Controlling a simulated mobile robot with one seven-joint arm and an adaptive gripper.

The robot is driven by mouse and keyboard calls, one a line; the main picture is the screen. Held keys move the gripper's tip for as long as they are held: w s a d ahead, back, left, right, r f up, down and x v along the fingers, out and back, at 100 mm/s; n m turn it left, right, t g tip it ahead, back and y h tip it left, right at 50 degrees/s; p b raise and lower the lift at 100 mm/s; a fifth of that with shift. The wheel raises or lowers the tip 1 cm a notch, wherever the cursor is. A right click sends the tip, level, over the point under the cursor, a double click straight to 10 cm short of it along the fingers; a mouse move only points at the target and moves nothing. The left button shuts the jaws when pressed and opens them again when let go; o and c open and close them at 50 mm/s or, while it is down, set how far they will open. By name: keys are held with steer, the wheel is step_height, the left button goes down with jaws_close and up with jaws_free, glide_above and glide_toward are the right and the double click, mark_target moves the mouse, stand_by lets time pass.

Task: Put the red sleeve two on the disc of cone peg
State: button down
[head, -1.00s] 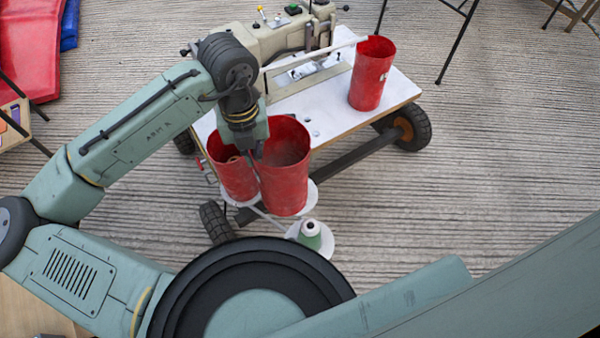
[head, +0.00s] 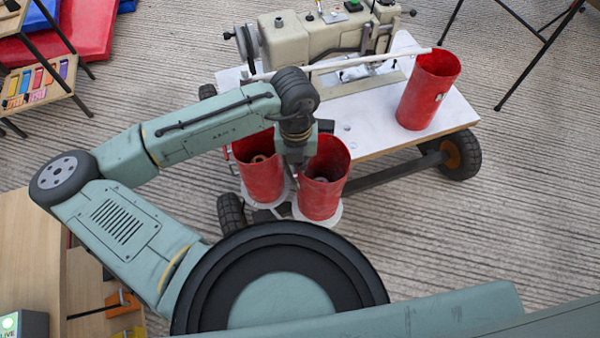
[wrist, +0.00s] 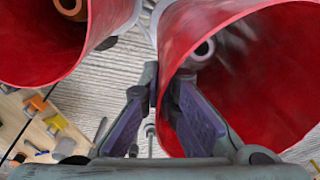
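The red sleeve two, which I take to be the right-hand front sleeve (head: 325,190), stands nearly upright around a cone peg, whose top (wrist: 203,48) shows inside it. Its lower end is at the white disc (head: 335,215); I cannot tell whether it fully touches. My gripper (head: 298,165) is at the sleeve's left rim. In the wrist view my gripper (wrist: 162,85) has one finger outside and one inside, the tips close on the wall. The green cone seen earlier is hidden by the sleeve.
Another red sleeve (head: 255,175) stands close on the left around its own peg. A third red sleeve (head: 430,92) stands on the white sewing-machine table (head: 375,130). The sewing machine (head: 310,42) is behind. Open floor lies to the right.

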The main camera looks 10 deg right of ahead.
steer(key=shift+f, duration=1.9)
steer(key=shift+f, duration=0.15)
steer(key=c, duration=1.8)
jaws_free()
step_height(320, 180, up, 12)
steer(key=shift+r, duration=0.25)
steer(key=shift+w, duration=0.1)
